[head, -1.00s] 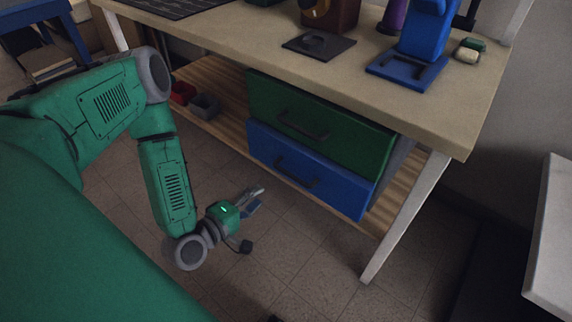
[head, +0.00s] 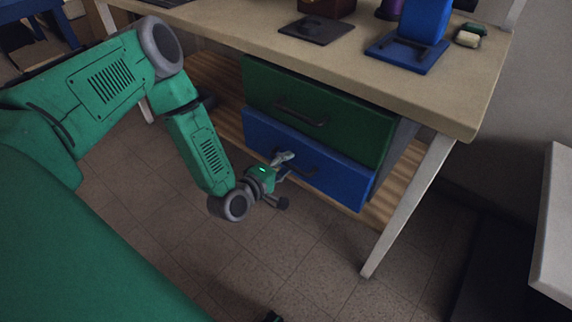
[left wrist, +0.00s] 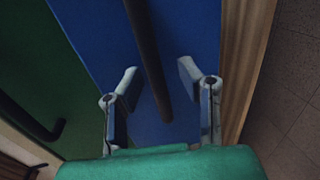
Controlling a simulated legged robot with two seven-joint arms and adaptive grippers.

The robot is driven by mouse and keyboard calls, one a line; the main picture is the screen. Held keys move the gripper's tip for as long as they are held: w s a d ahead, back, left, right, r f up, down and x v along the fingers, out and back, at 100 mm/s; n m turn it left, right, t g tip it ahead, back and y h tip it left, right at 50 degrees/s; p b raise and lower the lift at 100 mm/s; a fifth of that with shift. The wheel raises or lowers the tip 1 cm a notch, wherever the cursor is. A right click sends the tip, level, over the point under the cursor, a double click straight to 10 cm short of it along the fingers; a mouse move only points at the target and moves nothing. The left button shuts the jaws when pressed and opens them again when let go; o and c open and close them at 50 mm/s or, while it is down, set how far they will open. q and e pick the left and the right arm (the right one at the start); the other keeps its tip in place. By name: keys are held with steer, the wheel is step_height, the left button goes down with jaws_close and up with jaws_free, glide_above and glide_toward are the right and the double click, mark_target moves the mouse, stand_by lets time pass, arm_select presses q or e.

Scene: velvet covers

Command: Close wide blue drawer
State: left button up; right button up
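The wide blue drawer (head: 335,176) sits below a green drawer (head: 320,118) under the workbench. Whether it stands out a little from the green one is hard to tell. Its dark bar handle (head: 305,167) shows on its front. My left gripper (head: 285,162) is in front of the handle's left part. In the left wrist view the two fingers (left wrist: 155,90) are apart, one on each side of the blue drawer's handle (left wrist: 150,60), and do not visibly touch it. The blue front (left wrist: 100,35) fills the space behind them. My right gripper is not clearly in view.
The workbench top (head: 430,95) overhangs the drawers, with a blue stand (head: 405,55) on it. A pale table leg (head: 410,205) stands to the right of the drawers. A wooden lower shelf (head: 225,110) runs beneath. The tiled floor (head: 290,255) in front is clear.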

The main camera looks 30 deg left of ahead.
arm_select(q)
jaws_close()
steer(key=shift+w, duration=0.1)
steer(key=shift+r+b+x, duration=0.25)
steer(key=shift+b+x, duration=0.15)
steer(key=shift+x, duration=0.85)
jaws_free()
steer(key=v, duration=1.2)
